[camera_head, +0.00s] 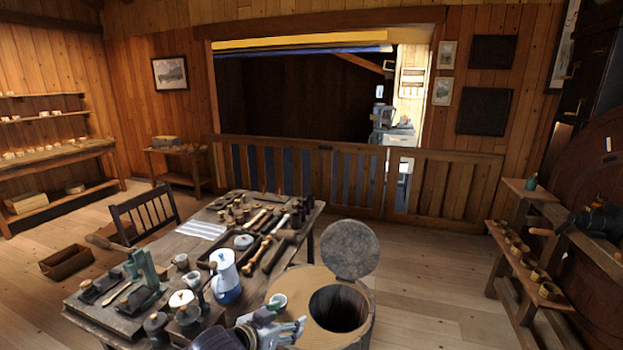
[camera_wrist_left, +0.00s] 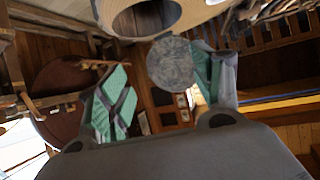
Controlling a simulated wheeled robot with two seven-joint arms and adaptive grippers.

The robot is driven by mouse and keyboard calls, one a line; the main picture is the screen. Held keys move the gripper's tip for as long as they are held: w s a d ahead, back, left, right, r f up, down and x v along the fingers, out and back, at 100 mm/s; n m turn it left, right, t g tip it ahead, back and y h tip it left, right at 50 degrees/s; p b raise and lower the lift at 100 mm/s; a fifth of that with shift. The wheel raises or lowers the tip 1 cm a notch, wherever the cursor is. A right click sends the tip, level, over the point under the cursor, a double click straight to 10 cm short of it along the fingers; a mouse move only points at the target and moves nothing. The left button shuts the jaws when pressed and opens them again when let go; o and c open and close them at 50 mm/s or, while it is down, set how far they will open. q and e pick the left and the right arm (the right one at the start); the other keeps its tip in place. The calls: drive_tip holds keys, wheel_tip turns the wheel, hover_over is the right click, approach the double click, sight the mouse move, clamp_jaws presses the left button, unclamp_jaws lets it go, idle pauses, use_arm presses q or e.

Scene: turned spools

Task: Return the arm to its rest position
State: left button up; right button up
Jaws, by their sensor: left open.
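My left gripper (camera_head: 296,328) shows at the bottom of the head view, at the front edge of the round wooden barrel top (camera_head: 290,284). Its arm comes in from the lower left. In the left wrist view the two green-and-grey fingers of the left gripper (camera_wrist_left: 165,95) are spread wide with nothing held between them. My right gripper is in neither view.
The barrel top has a dark round opening (camera_head: 338,309), with a grey round lid (camera_head: 350,250) upright behind it. A crowded worktable (camera_head: 190,246) holds a white-and-blue pot (camera_head: 225,277), tools and spools. A bench with several cups (camera_head: 520,253) stands right. Floor (camera_head: 430,290) between is clear.

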use_arm(q)
drive_tip(key=w+a+f+n+y+p, duration=0.15)
drive_tip(key=a+f, duration=0.25)
drive_tip(key=f, duration=0.5)
drive_tip(key=w+a+f+n+y, duration=0.1)
drive_tip(key=w+a+f, duration=0.2)
drive_tip(key=a+f, duration=0.35)
drive_tip(key=s+a+f+g+y+p, duration=0.1)
drive_tip(key=s+a+f, duration=0.15)
drive_tip(key=f, duration=0.45)
drive_tip(key=s+a+f+n+g+y, duration=0.15)
drive_tip(key=s+f, duration=0.25)
drive_tip(key=f, duration=0.4)
drive_tip(key=s+a+f+g+p, duration=0.1)
drive_tip(key=s+a+f, duration=0.2)
drive_tip(key=f, duration=0.4)
drive_tip(key=s+a+f+g+y+p, duration=0.1)
drive_tip(key=s+a+f+g, duration=0.2)
drive_tip(key=s+f, duration=1.25)
drive_tip(key=s+f+g, duration=0.1)
drive_tip(key=s+f, duration=0.2)
drive_tip(key=s, duration=1)
drive_tip(key=s+d+f+g+p, duration=0.1)
drive_tip(key=s+f+g, duration=0.1)
drive_tip(key=s, duration=1.2)
drive_tip(key=shift+s+f, duration=0.25)
drive_tip(key=shift+f, duration=0.65)
